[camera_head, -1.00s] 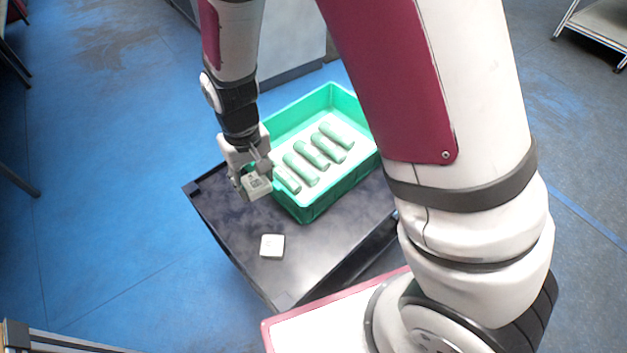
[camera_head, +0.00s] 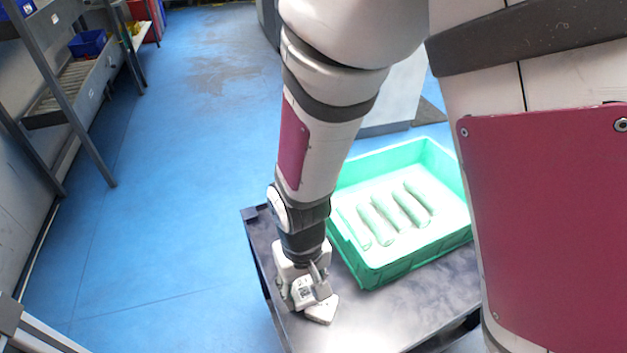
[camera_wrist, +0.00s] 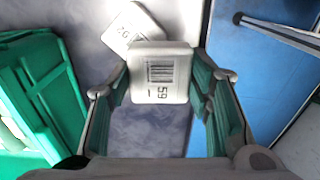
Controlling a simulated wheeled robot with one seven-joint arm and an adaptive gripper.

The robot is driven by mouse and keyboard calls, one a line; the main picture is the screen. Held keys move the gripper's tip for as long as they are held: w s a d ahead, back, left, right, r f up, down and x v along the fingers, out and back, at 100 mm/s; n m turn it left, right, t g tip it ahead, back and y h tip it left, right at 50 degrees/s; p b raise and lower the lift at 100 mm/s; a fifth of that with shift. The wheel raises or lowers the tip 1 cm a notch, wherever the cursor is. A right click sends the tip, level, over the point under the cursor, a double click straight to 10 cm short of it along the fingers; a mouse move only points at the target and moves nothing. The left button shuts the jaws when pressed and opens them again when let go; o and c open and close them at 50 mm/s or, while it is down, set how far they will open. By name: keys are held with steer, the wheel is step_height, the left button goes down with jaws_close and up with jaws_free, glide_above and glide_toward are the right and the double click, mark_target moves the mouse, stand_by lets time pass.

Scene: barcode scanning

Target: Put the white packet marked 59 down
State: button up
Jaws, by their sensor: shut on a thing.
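The white packet marked 59 (camera_wrist: 160,88) shows its barcode and number in the wrist view, held between the two green-lined fingers of my gripper (camera_wrist: 165,98). In the head view my gripper (camera_head: 303,297) points down over the dark table's near left part, and the held packet (camera_head: 302,290) shows between its fingers. A second white packet (camera_wrist: 132,28) with a barcode lies on the table just beyond the held one in the wrist view. In the head view this second packet (camera_head: 322,310) lies right beside the gripper. I cannot tell whether the held packet touches the table or the other packet.
The dark table (camera_head: 400,312) is bare to the right of the packets. A green crate (camera_head: 375,277) with several pale rounded items stands on it behind. Its wall shows at left in the wrist view (camera_wrist: 60,75). Blue floor lies beyond the table's left edge. Shelving (camera_head: 75,110) stands far left.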

steer(key=w+a, duration=0.1)
steer(key=w, duration=0.3)
steer(key=w+f+b, duration=0.1)
steer(key=w, duration=0.4)
steer(key=w+a+b, duration=0.1)
steer(key=w, duration=0.3)
steer(key=shift+w+a+f, duration=0.2)
steer(key=shift+w+a, duration=0.1)
steer(key=shift+w, duration=0.1)
steer(key=shift+f+b, duration=0.75)
steer(key=shift+f, duration=0.95)
steer(key=shift+f, duration=0.2)
steer(key=o, duration=1.3)
steer(key=shift+c, duration=0.2)
step_height(320, 180, up, 12)
steer(key=p, duration=0.3)
steer(key=shift+r, duration=0.2)
